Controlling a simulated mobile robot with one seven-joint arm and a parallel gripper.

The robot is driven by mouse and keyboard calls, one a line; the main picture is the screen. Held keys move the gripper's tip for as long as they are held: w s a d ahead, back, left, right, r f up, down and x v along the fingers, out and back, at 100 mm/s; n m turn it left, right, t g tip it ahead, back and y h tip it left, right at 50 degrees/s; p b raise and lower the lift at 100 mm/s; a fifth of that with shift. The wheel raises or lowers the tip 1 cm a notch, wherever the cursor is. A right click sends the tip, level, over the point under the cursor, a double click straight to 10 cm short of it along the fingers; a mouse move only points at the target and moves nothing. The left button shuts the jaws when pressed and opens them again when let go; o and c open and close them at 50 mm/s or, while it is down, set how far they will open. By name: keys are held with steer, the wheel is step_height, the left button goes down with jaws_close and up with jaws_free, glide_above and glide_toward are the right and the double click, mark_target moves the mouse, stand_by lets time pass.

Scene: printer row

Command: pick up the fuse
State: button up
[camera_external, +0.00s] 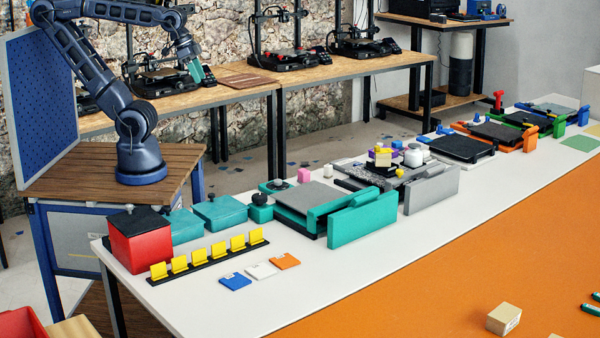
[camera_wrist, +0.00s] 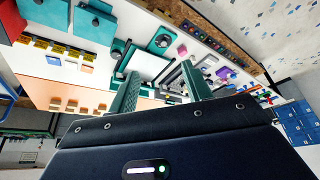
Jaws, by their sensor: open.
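I cannot tell which of the small items is the fuse. Small items on the long white table (camera_external: 190,306) include a pink cube (camera_external: 304,175), a yellow block (camera_external: 382,157) on a cluttered grey station, and white jars (camera_external: 413,155) beside it. My gripper (camera_external: 196,71) is raised at the upper left, well away from these items and above the level of the white table. In the wrist view its teal fingers are spread apart with nothing visible between them (camera_wrist: 160,88). The table shows tilted and small beyond the fingers.
A red box (camera_external: 140,243), teal boxes (camera_external: 220,211), a strip of yellow clips (camera_external: 197,261) and flat cards (camera_external: 262,270) occupy the near end. A teal station (camera_external: 345,222) stands beyond. Printers (camera_external: 283,50) line the wooden bench behind. A blue pegboard (camera_external: 42,95) stands beside my base.

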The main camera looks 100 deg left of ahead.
steer(key=shift+w, duration=0.1)
steer(key=n+g+h, duration=0.4)
steer(key=n+g, duration=0.3)
steer(key=n, duration=0.5)
glide_above(328, 168)
steer(key=w+a, duration=0.3)
steer(key=a, duration=0.2)
step_height(328, 168, down, 29)
steer(key=x, duration=0.5)
steer(key=shift+s+d+f, duration=0.15)
steer(key=shift+s+d, duration=0.05)
steer(key=shift+d, duration=0.05)
steer(key=shift+s+a+x, duration=0.1)
steer(key=shift+s+x, duration=0.05)
steer(key=shift+x, duration=1.15)
steer(key=shift+s+a+x, duration=0.1)
steer(key=shift+a+x, duration=0.05)
steer(key=shift+x, duration=1.15)
